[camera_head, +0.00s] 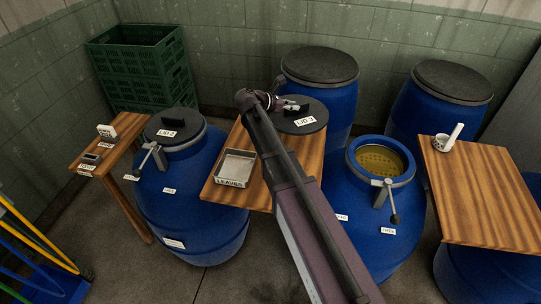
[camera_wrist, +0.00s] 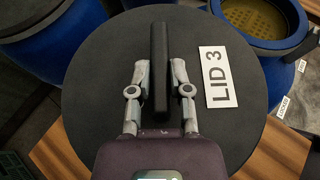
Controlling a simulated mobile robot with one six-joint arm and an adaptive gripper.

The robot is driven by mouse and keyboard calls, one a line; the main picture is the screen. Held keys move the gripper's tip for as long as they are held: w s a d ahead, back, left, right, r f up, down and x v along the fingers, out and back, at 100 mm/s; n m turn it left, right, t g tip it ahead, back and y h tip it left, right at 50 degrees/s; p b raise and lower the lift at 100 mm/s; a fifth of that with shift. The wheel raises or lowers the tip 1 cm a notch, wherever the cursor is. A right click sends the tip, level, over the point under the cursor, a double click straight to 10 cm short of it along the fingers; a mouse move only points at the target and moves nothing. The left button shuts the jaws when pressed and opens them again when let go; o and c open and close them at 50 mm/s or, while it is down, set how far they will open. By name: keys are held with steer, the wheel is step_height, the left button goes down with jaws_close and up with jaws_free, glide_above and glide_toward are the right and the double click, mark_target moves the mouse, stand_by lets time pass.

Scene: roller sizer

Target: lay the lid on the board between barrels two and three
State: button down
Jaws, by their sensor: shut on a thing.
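Lid 3 (camera_head: 312,122) is a round black lid with a white label, over the wooden board (camera_head: 258,197) between the two front barrels. In the wrist view, lid 3 (camera_wrist: 100,80) fills the middle. My gripper (camera_wrist: 160,70) is shut on its upright black handle (camera_wrist: 160,45), one finger on each side. In the head view my gripper (camera_head: 289,104) is at the lid, partly hidden by my arm. I cannot tell whether the lid touches the board. The right front barrel (camera_head: 365,225) is open; the left front barrel (camera_head: 190,200) wears lid 2 (camera_head: 172,130).
A metal tray labelled leaves (camera_head: 237,166) stands on the board's front left. Clamp levers stick out from both front barrels. Two lidded barrels (camera_head: 320,75) (camera_head: 440,95) stand behind. A right table (camera_head: 485,195) holds a white cup (camera_head: 444,144). Green crates (camera_head: 140,65) stand back left.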

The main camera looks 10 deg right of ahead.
steer(key=s+a+f+t+b, duration=0.1)
steer(key=s+a+f+b, duration=0.1)
steer(key=s+f+b, duration=0.2)
steer(key=s+a+f+n+b, duration=0.1)
steer(key=s+f+b, duration=0.3)
steer(key=s, duration=0.5)
steer(key=shift+s+a+f+n+t+b, duration=0.3)
steer(key=shift+a+f+t+b, duration=0.1)
steer(key=shift+a+f, duration=0.35)
steer(key=shift+w+r, duration=0.1)
steer(key=b, duration=0.2)
glide_above(286, 144)
steer(key=shift+w+d+f, duration=0.1)
steer(key=shift+w+f, duration=0.05)
steer(key=shift+f, duration=0.65)
steer(key=shift+f+b, duration=1.55)
steer(key=shift+f, duration=0.2)
steer(key=shift+f, duration=0.2)
